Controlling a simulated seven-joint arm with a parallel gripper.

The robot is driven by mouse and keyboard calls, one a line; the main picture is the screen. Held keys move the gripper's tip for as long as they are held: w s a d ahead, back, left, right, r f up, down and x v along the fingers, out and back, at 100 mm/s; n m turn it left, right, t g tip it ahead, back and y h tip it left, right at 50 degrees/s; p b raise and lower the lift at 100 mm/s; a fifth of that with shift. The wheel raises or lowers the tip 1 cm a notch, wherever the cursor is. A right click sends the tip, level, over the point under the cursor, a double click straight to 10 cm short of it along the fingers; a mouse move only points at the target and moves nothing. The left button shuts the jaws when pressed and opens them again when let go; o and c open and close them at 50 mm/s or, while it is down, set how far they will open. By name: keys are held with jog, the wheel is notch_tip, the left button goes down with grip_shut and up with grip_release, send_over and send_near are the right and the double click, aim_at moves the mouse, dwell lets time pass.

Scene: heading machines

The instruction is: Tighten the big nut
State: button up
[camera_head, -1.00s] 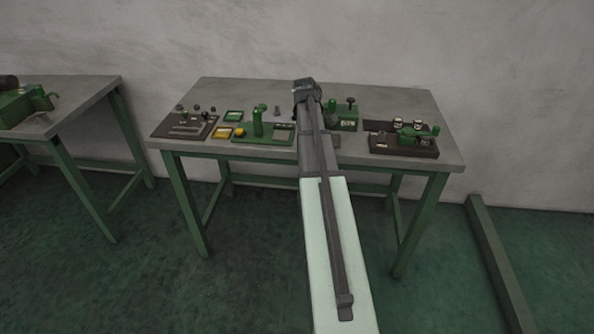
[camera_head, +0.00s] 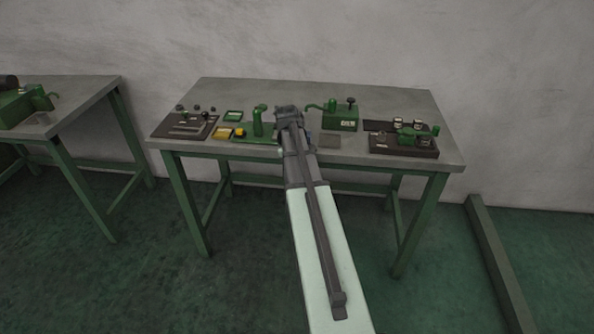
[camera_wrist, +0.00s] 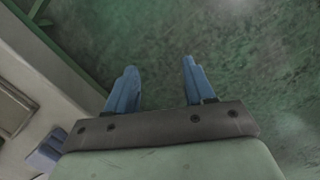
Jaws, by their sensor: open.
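My gripper shows in the wrist view (camera_wrist: 157,88) with its two blue fingers spread and nothing between them. Beyond the fingers is green floor; the table edge is at the left. In the head view the wrist end of my arm is over the middle of the workbench (camera_head: 370,97), but the fingers cannot be made out. I cannot identify the big nut. Small grey parts (camera_head: 196,108) stand behind the dark plate fixture (camera_head: 185,126) at the left; they are too small to tell. My arm hides part of the bench's middle.
A green lever fixture (camera_head: 259,122) stands left of my wrist. A green block with a black knob (camera_head: 341,118) is to its right. A dark fixture with a green clamp (camera_head: 404,146) sits at the right. Yellow (camera_head: 222,133) and green (camera_head: 233,116) trays lie left of centre.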

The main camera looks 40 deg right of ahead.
aim_at(383, 133)
dwell(0.3)
jog(key=s+d+r+m+t, duration=0.1)
jog(key=s+d+r+m, duration=0.1)
jog(key=s+d+r, duration=0.65)
jog(key=s+d+r+m+t, duration=0.15)
jog(key=s+d+r, duration=0.35)
jog(key=d, duration=0.6)
jog(key=s+d+r+m+t, duration=0.1)
jog(key=s+d+r+m, duration=0.2)
jog(key=s+d+r, duration=0.55)
jog(key=w+d+t, duration=0.1)
jog(key=w+t, duration=0.2)
jog(key=w, duration=0.4)
jog(key=shift+g+h, duration=0.25)
jog(key=shift+h, duration=0.05)
jog(key=x, duration=1.4)
jog(key=shift+s+d+f, duration=0.1)
jog(key=shift+d, duration=0.05)
grip_shut()
